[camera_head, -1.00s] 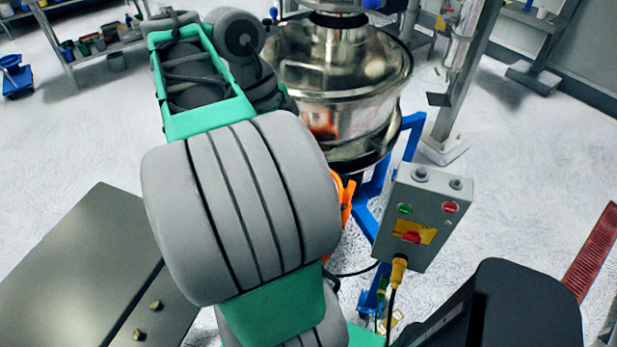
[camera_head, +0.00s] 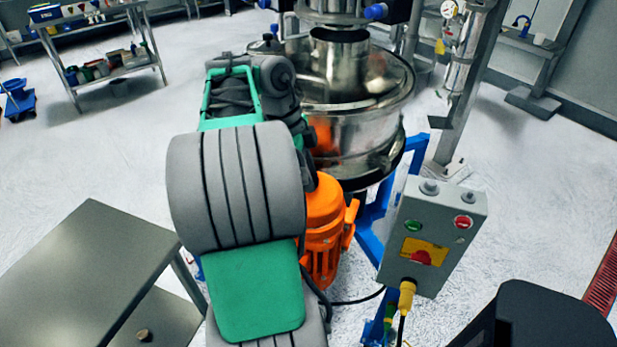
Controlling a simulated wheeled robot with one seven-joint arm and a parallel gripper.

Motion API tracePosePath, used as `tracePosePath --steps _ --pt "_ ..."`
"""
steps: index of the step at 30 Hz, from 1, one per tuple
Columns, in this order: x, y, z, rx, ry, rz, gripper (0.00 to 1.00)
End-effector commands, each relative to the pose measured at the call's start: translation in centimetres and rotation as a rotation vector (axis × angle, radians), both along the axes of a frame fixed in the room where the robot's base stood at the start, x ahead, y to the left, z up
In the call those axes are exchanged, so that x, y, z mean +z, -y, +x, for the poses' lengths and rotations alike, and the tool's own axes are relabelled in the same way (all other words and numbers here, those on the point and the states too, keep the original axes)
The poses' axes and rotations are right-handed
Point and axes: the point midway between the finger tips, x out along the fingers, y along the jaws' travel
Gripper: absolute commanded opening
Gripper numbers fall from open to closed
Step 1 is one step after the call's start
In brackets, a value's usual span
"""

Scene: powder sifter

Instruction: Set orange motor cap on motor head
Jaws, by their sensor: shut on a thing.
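The orange motor (camera_head: 322,258) stands beside the steel sifter, partly hidden behind my grey and green arm. The orange motor cap (camera_head: 326,202) shows as a smooth dome at the motor's upper end. I cannot tell whether it rests fully on the motor head or is held just above it. My gripper (camera_head: 311,178) is mostly hidden by my arm; only a dark part shows at the cap's upper left. It is shut on the cap, but the fingertips are not clear.
The round steel sifter (camera_head: 355,130) stands right behind the motor on a blue frame (camera_head: 372,225). A grey control box (camera_head: 432,238) with buttons is close on the right. A metal table (camera_head: 85,275) is at the lower left.

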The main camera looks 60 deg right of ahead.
Motion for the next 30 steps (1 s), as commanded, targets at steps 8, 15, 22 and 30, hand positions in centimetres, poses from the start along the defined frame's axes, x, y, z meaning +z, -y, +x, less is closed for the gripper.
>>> tracePosePath --steps 8,15,22,30 --pt "-0.7 0.0 0.0 0.000 0.000 -0.001 0.00" --pt "-1.1 0.0 0.0 0.000 0.000 -0.001 0.00" --pt "-1.1 0.0 0.0 0.001 0.000 0.000 0.45" --pt "-1.1 0.0 0.0 0.001 0.000 0.000 0.51"
